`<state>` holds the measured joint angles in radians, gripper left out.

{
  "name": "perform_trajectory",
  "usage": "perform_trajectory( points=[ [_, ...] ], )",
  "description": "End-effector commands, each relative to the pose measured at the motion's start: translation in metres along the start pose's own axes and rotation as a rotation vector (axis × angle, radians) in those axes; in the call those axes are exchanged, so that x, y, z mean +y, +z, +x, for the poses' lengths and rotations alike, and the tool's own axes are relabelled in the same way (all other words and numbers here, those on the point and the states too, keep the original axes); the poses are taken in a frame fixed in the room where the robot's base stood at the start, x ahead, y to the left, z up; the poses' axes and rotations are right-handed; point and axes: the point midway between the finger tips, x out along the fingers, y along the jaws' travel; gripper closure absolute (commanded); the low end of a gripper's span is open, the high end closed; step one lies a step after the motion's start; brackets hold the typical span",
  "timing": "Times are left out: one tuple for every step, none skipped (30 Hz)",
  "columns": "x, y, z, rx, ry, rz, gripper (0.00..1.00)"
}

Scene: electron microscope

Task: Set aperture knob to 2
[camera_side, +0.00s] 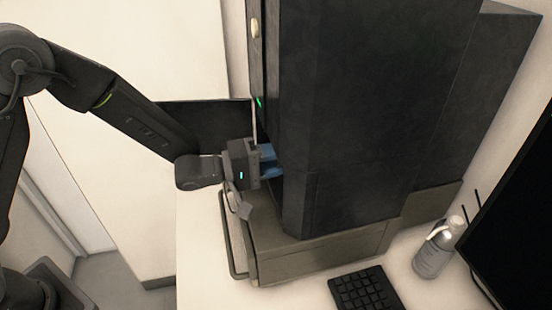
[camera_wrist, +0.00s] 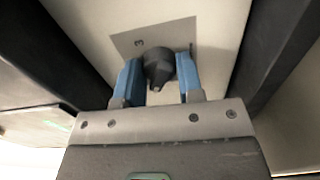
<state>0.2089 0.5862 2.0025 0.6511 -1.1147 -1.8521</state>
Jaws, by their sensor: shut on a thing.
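The aperture knob (camera_wrist: 157,66) is a dark, round knob with a narrow pointer, on a grey plate (camera_wrist: 127,42) on the microscope. I cannot read a 2. In the wrist view, my gripper (camera_wrist: 158,76) has one blue finger on each side of the knob and is shut on it. In the side view, my gripper (camera_side: 270,162) reaches into the recess in the column's left side, and the knob is hidden there.
The dark microscope column (camera_side: 350,110) stands on a grey-beige base (camera_side: 310,258) with a rail handle (camera_side: 229,250) at its left. A keyboard (camera_side: 367,291), a bottle (camera_side: 434,252) and a monitor (camera_side: 515,215) are to the right. Dark walls flank the knob's panel closely in the wrist view.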

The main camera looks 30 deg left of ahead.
Motion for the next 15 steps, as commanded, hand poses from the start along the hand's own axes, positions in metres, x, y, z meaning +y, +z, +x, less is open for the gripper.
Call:
perform_trajectory(
  points=[
    [-0.0002,0.0,-0.0001,-0.001,-0.001,0.021,0.89],
    [-0.0002,0.0001,-0.0001,-0.001,-0.001,0.035,0.89],
    [-0.0002,0.0001,0.0,-0.001,-0.001,0.058,0.89],
    [-0.0002,0.0001,0.0,-0.001,-0.001,0.077,0.89],
    [-0.0002,0.0001,0.0001,-0.001,-0.001,0.096,0.89],
    [-0.0002,0.0001,0.0,-0.001,-0.001,0.126,0.89],
    [-0.0002,0.0002,0.0001,-0.002,0.0,0.15,0.89],
    [-0.0002,0.0002,0.0001,-0.002,0.0,0.174,0.89],
    [-0.0002,0.0002,0.0001,-0.002,0.0,0.208,0.89],
    [-0.0002,0.0002,0.0001,-0.002,0.0,0.233,0.89],
    [-0.0002,0.0002,0.0001,-0.002,0.0,0.259,0.89],
    [-0.0002,0.0002,0.0001,-0.002,0.0,0.294,0.89],
    [-0.0002,0.0002,0.0001,-0.002,0.0,0.32,0.89],
    [-0.0002,0.0002,0.0001,-0.002,0.0,0.346,0.89],
    [-0.0002,0.0003,0.0001,-0.002,0.0,0.38,0.89]
  ],
)
